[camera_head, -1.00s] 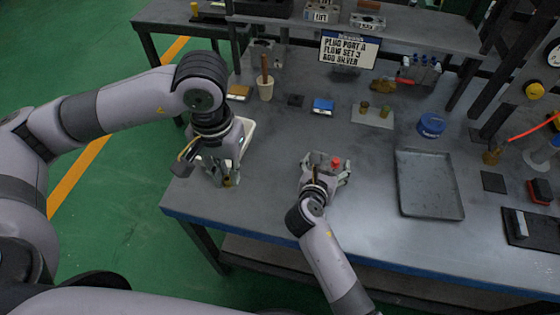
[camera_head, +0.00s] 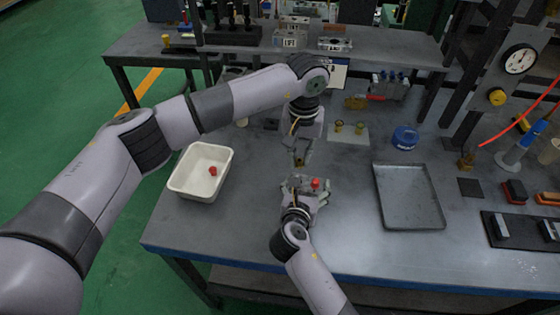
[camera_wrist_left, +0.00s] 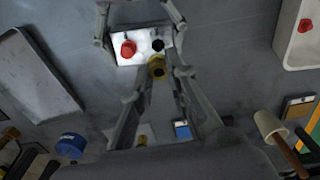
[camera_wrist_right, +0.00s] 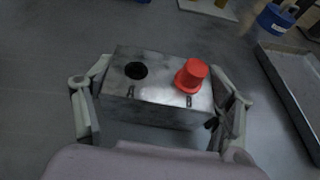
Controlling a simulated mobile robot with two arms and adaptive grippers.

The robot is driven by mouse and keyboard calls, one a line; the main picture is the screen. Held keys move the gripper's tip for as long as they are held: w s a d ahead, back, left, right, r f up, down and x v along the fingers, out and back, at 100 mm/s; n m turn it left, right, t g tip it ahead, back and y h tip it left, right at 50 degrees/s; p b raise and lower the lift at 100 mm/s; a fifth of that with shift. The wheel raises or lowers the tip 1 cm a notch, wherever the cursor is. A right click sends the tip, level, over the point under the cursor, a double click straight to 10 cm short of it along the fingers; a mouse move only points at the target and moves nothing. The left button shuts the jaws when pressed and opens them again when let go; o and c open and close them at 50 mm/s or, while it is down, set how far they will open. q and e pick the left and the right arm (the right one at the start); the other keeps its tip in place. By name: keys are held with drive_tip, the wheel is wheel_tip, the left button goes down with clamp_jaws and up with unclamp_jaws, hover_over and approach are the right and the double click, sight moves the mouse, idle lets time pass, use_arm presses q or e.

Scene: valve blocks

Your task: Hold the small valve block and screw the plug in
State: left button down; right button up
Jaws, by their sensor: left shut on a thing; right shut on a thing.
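The small valve block (camera_wrist_right: 160,85) is a grey metal block with a red cap (camera_wrist_right: 193,77) in one port and a dark open port (camera_wrist_right: 136,70) beside it. My right gripper (camera_wrist_right: 158,108) is shut on it, with a finger at each end; the block also shows in the head view (camera_head: 300,184). My left gripper (camera_head: 301,161) is shut on a brass plug (camera_wrist_left: 157,67) and hangs just above and behind the block. In the left wrist view the plug appears close to the open port. Whether they touch I cannot tell.
A white bin (camera_head: 181,187) with a loose red cap (camera_head: 213,171) inside stands at the left. A grey tray (camera_head: 410,222) lies at the right. A blue round container (camera_head: 405,138) and a pale plate with brass pieces (camera_head: 359,138) are behind. The table front is clear.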

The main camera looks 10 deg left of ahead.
sight(300, 167)
use_arm(q)
drive_tip(key=shift+w+d, duration=0.1)
drive_tip(key=shift+d, duration=0.05)
drive_tip(key=shift+f, duration=2.45)
drive_tip(key=shift+f, duration=0.95)
drive_tip(key=m, duration=0.7)
drive_tip(key=shift+d, duration=0.1)
